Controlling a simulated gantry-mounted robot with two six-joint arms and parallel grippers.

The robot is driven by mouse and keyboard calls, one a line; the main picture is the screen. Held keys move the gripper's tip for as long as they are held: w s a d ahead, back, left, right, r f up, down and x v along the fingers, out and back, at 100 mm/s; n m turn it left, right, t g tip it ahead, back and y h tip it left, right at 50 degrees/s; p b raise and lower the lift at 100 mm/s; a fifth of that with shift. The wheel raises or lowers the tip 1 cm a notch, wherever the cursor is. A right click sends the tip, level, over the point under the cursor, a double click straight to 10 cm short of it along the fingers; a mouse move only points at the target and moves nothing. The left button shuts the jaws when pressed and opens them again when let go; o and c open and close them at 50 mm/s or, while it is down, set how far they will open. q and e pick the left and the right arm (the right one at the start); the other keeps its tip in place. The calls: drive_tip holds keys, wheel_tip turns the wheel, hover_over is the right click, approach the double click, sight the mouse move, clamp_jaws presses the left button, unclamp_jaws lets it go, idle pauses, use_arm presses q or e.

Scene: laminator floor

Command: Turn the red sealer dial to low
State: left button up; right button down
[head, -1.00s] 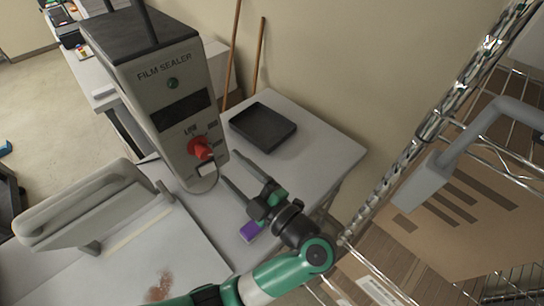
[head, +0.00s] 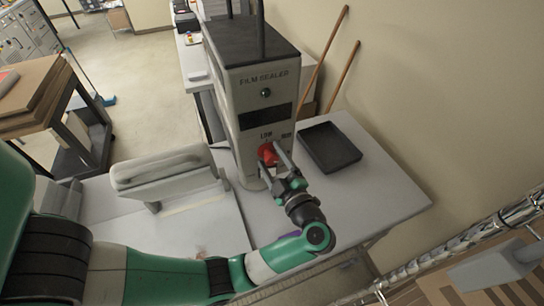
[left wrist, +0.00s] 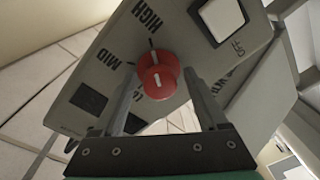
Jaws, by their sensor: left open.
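The film sealer (head: 262,73) is a tall grey machine with a dark top, standing on the table. Its red dial (head: 267,153) is low on the front panel and also shows in the left wrist view (left wrist: 158,75), with a white line on its face. HIGH and MID are printed near it, OFF by a white switch (left wrist: 220,18); another label is partly hidden by a finger. I cannot tell which setting the dial points to. My left gripper (head: 275,162) is open, its fingers on either side of the dial; contact is unclear. My right gripper is out of view.
A black tray (head: 330,147) lies on the table right of the sealer. A grey padded arm (head: 165,168) of a press is to the left. Two wooden poles (head: 325,60) lean on the wall.

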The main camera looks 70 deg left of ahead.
use_arm(q)
clamp_jaws()
idle(0.4)
